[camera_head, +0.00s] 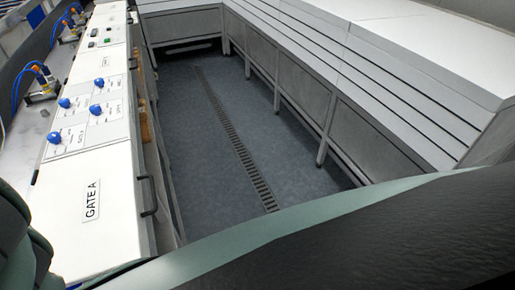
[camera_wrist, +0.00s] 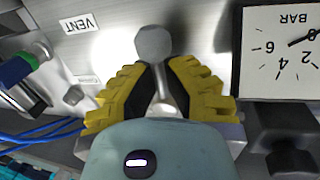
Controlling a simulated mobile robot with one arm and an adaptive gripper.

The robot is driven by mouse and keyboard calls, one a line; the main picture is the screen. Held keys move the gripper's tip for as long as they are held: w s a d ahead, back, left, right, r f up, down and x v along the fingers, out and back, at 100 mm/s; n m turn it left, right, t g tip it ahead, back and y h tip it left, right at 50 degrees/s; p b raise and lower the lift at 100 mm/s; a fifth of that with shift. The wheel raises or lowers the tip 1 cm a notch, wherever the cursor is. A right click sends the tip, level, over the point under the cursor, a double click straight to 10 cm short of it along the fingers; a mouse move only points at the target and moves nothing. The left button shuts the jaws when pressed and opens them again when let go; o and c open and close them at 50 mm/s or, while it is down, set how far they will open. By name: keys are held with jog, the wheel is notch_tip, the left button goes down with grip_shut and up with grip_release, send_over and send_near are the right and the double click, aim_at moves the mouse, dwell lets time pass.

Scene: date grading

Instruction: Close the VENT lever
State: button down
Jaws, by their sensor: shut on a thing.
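The VENT lever (camera_wrist: 153,43) shows in the wrist view as a grey round knob on a slim metal stem, beside a white VENT label (camera_wrist: 80,23) on a metal panel. My gripper (camera_wrist: 158,72) has its two yellow-and-black fingers on either side of the stem, shut on it just below the knob. The lower end of the stem is partly hidden by my gripper's body. I cannot make out the lever or my gripper in the head view.
A BAR pressure gauge (camera_wrist: 279,50) sits right of the lever. A blue-and-green fitting (camera_wrist: 18,69) and blue hoses are at the left. In the head view, a white GATE A cabinet (camera_head: 118,200) stands left, white counters (camera_head: 430,50) right, with clear floor (camera_head: 205,150) between.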

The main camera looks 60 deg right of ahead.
dwell(0.3)
jog(key=c, duration=1)
grip_release()
jog(key=shift+c, duration=0.2)
notch_tip(320, 180, up, 12)
jog(key=s+a, duration=0.1)
jog(key=s, duration=0.1)
jog(key=shift+w+a+f, duration=0.1)
